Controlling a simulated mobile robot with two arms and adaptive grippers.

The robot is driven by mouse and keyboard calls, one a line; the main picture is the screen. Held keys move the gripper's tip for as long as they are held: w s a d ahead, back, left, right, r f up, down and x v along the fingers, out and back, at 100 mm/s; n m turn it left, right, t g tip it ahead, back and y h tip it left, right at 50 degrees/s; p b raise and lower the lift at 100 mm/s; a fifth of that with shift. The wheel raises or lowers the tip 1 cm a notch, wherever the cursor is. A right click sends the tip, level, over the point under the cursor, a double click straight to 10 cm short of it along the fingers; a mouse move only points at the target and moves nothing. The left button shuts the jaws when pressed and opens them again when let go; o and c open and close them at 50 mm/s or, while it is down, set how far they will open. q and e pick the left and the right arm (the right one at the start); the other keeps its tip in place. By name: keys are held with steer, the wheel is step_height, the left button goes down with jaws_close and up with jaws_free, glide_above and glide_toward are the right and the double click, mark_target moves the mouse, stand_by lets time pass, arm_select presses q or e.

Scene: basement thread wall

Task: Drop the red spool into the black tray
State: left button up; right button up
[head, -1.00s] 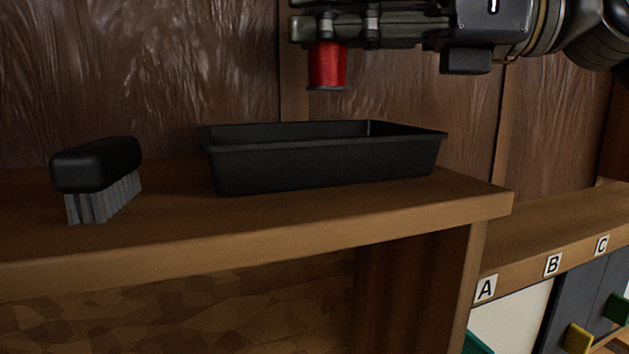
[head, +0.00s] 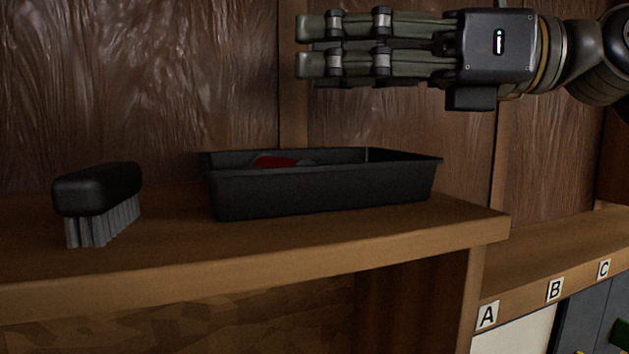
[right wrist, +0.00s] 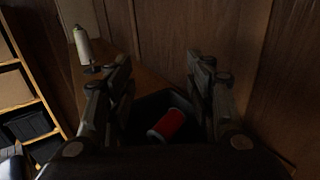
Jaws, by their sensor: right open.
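The red spool (head: 277,162) lies inside the black tray (head: 320,193), mostly hidden behind the tray's front wall in the head view. The right wrist view shows the spool (right wrist: 167,126) on its side in the dark tray (right wrist: 150,104), below and between my fingers. My right gripper (head: 300,47) is open and empty above the tray, apart from the spool. It also shows in the right wrist view (right wrist: 160,75). My left gripper is not in view.
A black brush (head: 97,204) with grey bristles stands on the wooden shelf (head: 400,230) left of the tray. A lower ledge with labels A, B and C (head: 555,290) is at right. A wooden wall stands close behind.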

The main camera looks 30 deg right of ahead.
steer(key=v, duration=1.1)
steer(key=shift+d, duration=0.15)
stand_by(0.3)
